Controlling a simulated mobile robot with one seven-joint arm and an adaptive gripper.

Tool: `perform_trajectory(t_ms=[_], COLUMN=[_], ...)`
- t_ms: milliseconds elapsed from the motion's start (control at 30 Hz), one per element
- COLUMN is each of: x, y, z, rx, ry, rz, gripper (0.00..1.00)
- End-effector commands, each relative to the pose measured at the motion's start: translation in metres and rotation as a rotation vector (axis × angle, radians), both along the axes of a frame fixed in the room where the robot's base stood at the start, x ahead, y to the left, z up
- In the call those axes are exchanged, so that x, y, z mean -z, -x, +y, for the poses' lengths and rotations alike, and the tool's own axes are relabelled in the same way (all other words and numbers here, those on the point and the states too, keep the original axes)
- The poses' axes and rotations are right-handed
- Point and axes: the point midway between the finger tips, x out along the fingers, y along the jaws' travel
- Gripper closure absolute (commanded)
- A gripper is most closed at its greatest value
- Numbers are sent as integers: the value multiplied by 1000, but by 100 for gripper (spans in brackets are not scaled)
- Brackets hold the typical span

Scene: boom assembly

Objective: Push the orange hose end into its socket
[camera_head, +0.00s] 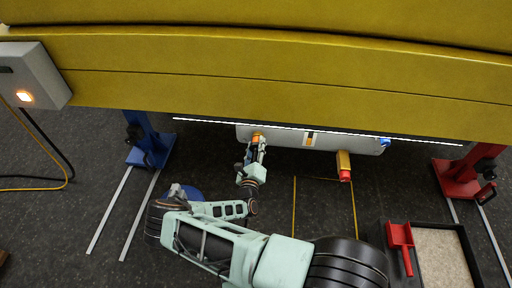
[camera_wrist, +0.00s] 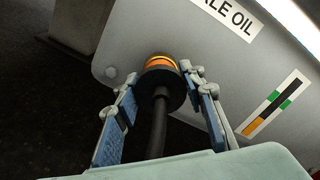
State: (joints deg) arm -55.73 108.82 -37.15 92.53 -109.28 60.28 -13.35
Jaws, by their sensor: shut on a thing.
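The hose end shows in the wrist view as an orange band (camera_wrist: 160,63) and a black collar (camera_wrist: 160,89) on a black hose (camera_wrist: 158,125). My gripper (camera_wrist: 158,78) is shut on it, with one finger on each side. In the head view the orange end (camera_head: 257,136) shows at the tip of my gripper (camera_head: 256,143), against the left part of a pale grey tank (camera_head: 285,136). The orange band is against or very close to the tank face. The socket is hidden behind it, so I cannot tell how deep the end sits.
A yellow boom (camera_head: 300,75) hangs above the tank. An orange and red fitting (camera_head: 344,166) and a blue one (camera_head: 385,142) sit farther right on the tank. Blue (camera_head: 150,148) and red (camera_head: 462,172) stands flank the area. A tray (camera_head: 440,255) lies at lower right.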

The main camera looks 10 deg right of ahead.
Motion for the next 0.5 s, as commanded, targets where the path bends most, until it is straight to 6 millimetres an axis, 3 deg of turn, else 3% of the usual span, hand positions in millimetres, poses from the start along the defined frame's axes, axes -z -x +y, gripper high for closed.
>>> perform_trajectory(t_ms=[133,167,333,500], x=[0,0,0,0], y=[-3,-4,-3,-3], z=[-1,-1,-1,-1], rx=[0,-1,0,0], ry=[-1,0,0,0], rz=[-2,-1,0,0], gripper=[84,62,43,43])
